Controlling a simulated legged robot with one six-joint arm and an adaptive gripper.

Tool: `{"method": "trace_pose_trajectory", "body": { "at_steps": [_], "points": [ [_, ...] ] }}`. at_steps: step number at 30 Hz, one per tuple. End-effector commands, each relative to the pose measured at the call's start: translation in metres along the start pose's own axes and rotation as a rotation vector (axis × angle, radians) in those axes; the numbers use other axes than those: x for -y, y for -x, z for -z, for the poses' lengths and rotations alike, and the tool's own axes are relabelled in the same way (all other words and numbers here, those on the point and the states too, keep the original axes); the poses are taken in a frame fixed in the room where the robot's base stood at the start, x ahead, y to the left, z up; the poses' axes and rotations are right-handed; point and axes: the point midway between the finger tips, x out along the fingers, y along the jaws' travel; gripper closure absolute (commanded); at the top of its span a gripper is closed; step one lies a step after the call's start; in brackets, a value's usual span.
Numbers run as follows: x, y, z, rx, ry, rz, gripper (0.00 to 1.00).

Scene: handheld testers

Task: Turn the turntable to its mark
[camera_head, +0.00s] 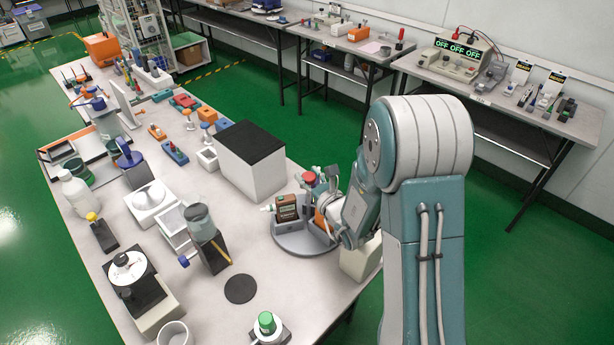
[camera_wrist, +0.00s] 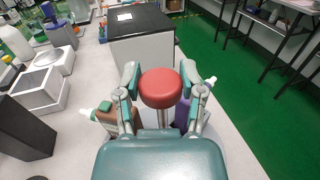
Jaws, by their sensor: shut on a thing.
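The turntable (camera_head: 292,243) is a round grey disc near the right edge of the bench in the head view. A brown labelled bottle (camera_head: 286,208) with a white nozzle and an orange item (camera_head: 322,221) stand on it. A red round knob (camera_wrist: 160,88) on a pale post rises among them. My gripper (camera_head: 318,183) is shut on the knob, with one finger on each side of it in the wrist view (camera_wrist: 160,84). A purple bottle (camera_wrist: 183,113) shows behind the right finger. My arm hides the turntable's right side. I cannot make out the mark.
A white box with a black top (camera_head: 250,162) stands just behind the turntable. A beige block (camera_head: 362,261) is at its right. Some bare bench lies left of the turntable.

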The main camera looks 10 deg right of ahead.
Motion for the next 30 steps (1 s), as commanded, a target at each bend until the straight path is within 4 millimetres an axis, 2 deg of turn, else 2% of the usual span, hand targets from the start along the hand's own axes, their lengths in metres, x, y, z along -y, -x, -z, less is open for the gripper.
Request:
{"method": "trace_pose_trajectory", "body": {
  "at_steps": [12, 13, 14, 15, 26, 30],
  "points": [
    [0.0, -0.001, -0.001, 0.002, 0.001, 0.001, 1.0],
    [0.0, -0.001, -0.001, 0.002, 0.001, 0.001, 0.36],
    [0.0, -0.001, -0.001, 0.001, 0.001, 0.001, 0.23],
    [0.0, -0.001, -0.001, 0.001, 0.001, 0.001, 0.15],
    [0.0, 0.001, 0.0, -0.001, 0.0, 0.002, 0.15],
    [0.001, 0.011, 0.001, -0.003, 0.0, 0.003, 0.15]
  ]
}}
